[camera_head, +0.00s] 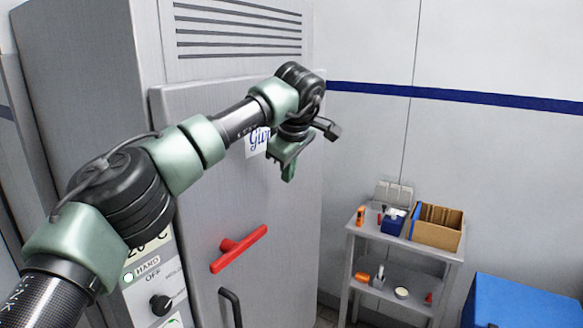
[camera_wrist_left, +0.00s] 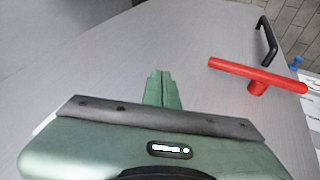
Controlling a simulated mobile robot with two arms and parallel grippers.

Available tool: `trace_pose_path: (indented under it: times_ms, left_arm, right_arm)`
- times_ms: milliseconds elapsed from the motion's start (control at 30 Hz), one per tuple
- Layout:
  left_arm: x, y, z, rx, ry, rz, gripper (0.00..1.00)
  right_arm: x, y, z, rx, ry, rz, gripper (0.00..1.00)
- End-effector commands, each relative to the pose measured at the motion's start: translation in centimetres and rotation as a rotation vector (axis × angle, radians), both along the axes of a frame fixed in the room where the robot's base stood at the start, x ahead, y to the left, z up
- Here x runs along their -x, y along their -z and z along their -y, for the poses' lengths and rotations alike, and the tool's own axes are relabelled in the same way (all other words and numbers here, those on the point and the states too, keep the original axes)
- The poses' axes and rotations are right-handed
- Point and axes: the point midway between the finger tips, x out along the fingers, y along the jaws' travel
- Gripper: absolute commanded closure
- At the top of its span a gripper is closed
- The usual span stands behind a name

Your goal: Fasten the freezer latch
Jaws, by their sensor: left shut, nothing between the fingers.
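The freezer (camera_head: 195,150) is a tall grey cabinet with a closed-looking door. Its latch is a red T-shaped handle (camera_head: 238,249) on the door, with the bar tilted up to the right. It also shows at the right in the left wrist view (camera_wrist_left: 257,76). My left gripper (camera_head: 288,174) is in front of the door, above and to the right of the latch, apart from it. Its green fingers (camera_wrist_left: 163,88) are together with nothing between them. My right gripper is not in view.
A black door handle (camera_head: 231,307) sits below the latch. A control panel (camera_head: 158,290) with a knob is left of the door. A grey shelf cart (camera_head: 402,258) with small items and a cardboard box (camera_head: 437,226) stands right. A blue box (camera_head: 525,302) is at lower right.

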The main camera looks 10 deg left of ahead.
Motion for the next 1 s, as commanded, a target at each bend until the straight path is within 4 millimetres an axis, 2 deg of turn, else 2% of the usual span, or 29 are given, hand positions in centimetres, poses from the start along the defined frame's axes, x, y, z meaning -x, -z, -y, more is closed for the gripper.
trace_pose_path:
  times_ms: [300, 567, 667, 767, 867, 1000]
  left_arm:
    - [-0.7, -1.1, 0.7, 0.0, 0.0, 0.0, 1.0]
    - [-0.7, -1.1, 0.7, -0.001, 0.0, 0.0, 1.0]
    - [-0.7, -0.4, 1.0, 0.016, 0.001, -0.006, 1.0]
    - [-0.9, 2.3, 2.6, 0.093, 0.006, -0.036, 1.0]
    - [-0.8, 7.3, 5.9, 0.258, 0.001, -0.098, 1.0]
    - [0.5, 15.9, 12.4, 0.617, -0.078, -0.24, 1.0]
  right_arm:
    - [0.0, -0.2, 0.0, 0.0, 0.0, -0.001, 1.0]
    - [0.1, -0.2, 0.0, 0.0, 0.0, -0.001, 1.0]
    - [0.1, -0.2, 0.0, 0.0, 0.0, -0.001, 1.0]
    - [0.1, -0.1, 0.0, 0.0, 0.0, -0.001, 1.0]
    - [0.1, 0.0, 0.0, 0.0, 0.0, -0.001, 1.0]
    - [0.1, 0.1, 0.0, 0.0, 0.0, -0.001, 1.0]
